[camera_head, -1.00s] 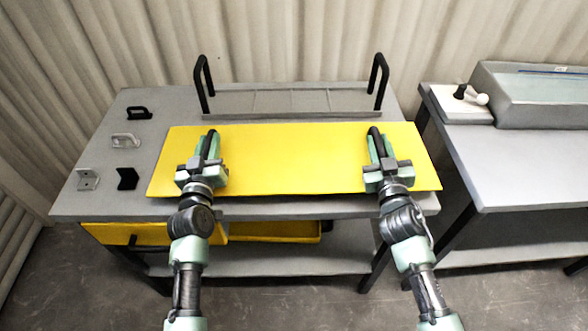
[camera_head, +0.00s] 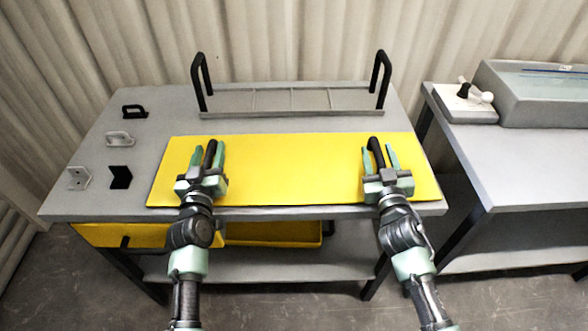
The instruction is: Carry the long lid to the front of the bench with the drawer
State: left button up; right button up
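The long lid (camera_head: 290,170) is a flat yellow panel with a black handle near each end. It lies along the front of the grey bench with the drawer (camera_head: 120,180), its near edge close to the bench's front edge. My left gripper (camera_head: 207,158) is open, its fingers apart on either side of the left handle (camera_head: 210,152). My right gripper (camera_head: 381,160) is open, its fingers on either side of the right handle (camera_head: 376,150). The yellow drawer (camera_head: 120,235) shows under the bench top at the left.
A grey rack (camera_head: 290,102) with two tall black handles stands behind the lid. Several small brackets and handles, one a black pull (camera_head: 134,111), lie at the bench's left. A second bench (camera_head: 525,175) with a grey tank (camera_head: 540,97) stands to the right, across a gap.

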pick_arm(q)
jog(key=shift+s+f, duration=0.1)
jog(key=shift+s, duration=0.3)
jog(key=s, duration=1.1)
jog(key=shift+d, duration=0.2)
jog(key=shift+s, duration=0.1)
pick_arm(e)
jog(key=shift+s, duration=0.6)
jog(key=s, duration=1.1)
jog(key=shift+d, duration=0.3)
jog(key=shift+w, duration=0.1)
